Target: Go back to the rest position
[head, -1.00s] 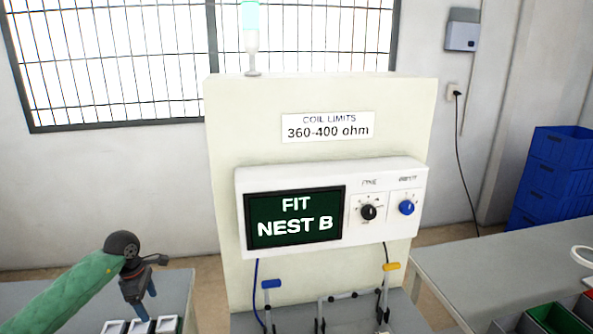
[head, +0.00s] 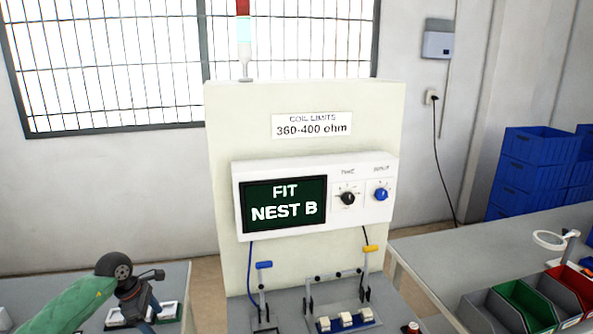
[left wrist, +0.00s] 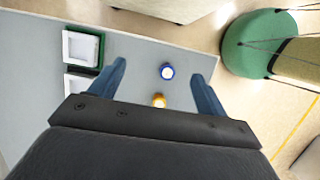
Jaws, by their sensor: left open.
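My left gripper (left wrist: 160,80) is open in the left wrist view, its two blue fingers spread above the grey table top. Nothing is held between them. In the head view my left arm comes in from the lower left in a green sleeve, with the gripper (head: 140,312) over the left table near white-framed trays (head: 168,311). My right gripper is not in view.
The test panel (head: 315,195) reads "FIT NEST B" and stands at the centre, with clamps and white blocks (head: 346,320) below. Bins (head: 524,305) and a ring-shaped magnifier (head: 549,240) are on the right table. Blue crates (head: 535,165) are stacked behind.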

